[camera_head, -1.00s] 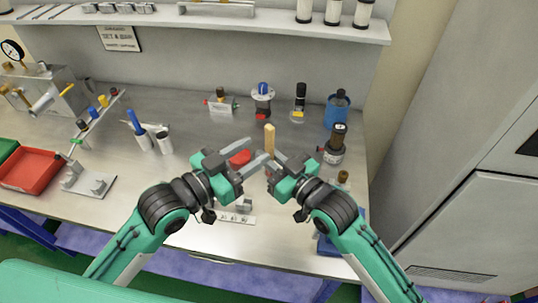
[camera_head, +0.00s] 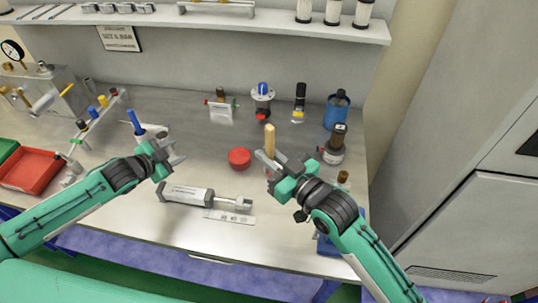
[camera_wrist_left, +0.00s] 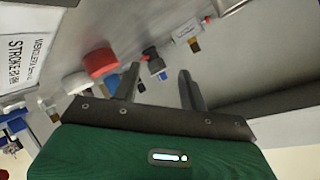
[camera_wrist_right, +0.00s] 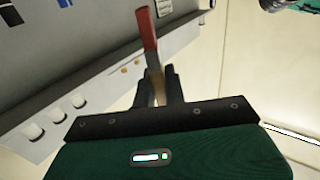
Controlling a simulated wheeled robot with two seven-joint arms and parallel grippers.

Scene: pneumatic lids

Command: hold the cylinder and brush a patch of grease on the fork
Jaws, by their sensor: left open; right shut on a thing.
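The cylinder (camera_head: 188,194) lies on the bench, a grey body with its rod pointing right. The fork (camera_head: 242,203) is the small metal end of that rod, beside a pale labelled strip. In the right wrist view the held brush (camera_wrist_right: 149,35) shows a long red part beyond the fingers. My left gripper (camera_head: 174,152) is open and empty, behind the cylinder's left end. No grease on the fork can be made out.
A round red lid or tin (camera_head: 239,157) sits behind the fork. A dark bottle (camera_head: 335,145) and a blue container (camera_head: 337,110) stand at right. A cup with a blue-handled tool (camera_head: 135,122) and a red tray (camera_head: 32,170) are at left.

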